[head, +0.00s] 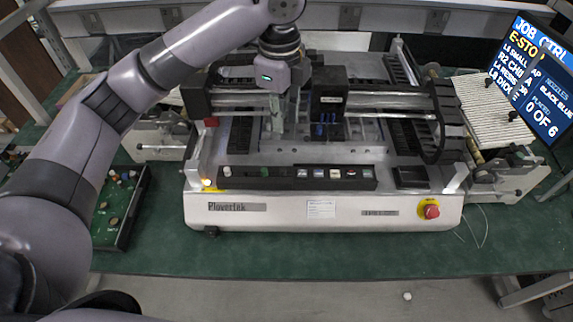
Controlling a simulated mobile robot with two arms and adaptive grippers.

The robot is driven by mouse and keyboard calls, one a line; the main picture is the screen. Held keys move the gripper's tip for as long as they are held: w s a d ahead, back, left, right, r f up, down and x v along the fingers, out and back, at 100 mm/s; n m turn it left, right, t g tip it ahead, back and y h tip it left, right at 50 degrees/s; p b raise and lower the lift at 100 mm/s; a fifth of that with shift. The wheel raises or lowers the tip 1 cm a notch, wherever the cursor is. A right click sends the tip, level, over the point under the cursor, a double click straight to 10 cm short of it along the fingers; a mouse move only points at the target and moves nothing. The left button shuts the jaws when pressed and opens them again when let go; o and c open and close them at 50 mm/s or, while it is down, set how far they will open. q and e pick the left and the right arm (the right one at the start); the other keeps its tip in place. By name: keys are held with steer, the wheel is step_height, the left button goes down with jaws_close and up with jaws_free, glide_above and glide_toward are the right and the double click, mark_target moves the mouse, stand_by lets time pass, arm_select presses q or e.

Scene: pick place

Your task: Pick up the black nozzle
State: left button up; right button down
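My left gripper (275,124) points down over the middle of the machine, left of the black tool head (328,103). Its fingers are small and blend into the metal behind, so I cannot tell whether they are open or shut or hold anything. Small dark, nozzle-like pieces stand on the white ribbed rack at the right, one dark piece (489,82) and another dark piece (513,116). I cannot tell for sure which piece is the black nozzle. Blue tips (320,130) show under the tool head. My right gripper is not in view.
The white machine (270,213) stands on a green bench (330,255). A dark strip (250,171) with small coloured parts runs along its front. A red stop button (430,210) is at front right. A dark tray (125,233) of small parts lies left. A screen (541,95) hangs right.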

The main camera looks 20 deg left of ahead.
arm_select(q)
steer(key=p, duration=0.3)
glide_above(283, 170)
steer(key=f, duration=1.1)
steer(key=shift+s+d+f, duration=0.1)
steer(key=shift+s+f, duration=0.1)
steer(key=shift+f, duration=0.2)
step_height(283, 170, down, 5)
steer(key=shift+w+r+p, duration=0.1)
steer(key=shift+w+p, duration=0.05)
steer(key=shift+p, duration=0.65)
steer(key=shift+f, duration=0.25)
steer(key=shift+c, duration=0.5)
steer(key=c, duration=0.3)
steer(key=shift+r, duration=0.1)
steer(key=shift+c, duration=0.2)
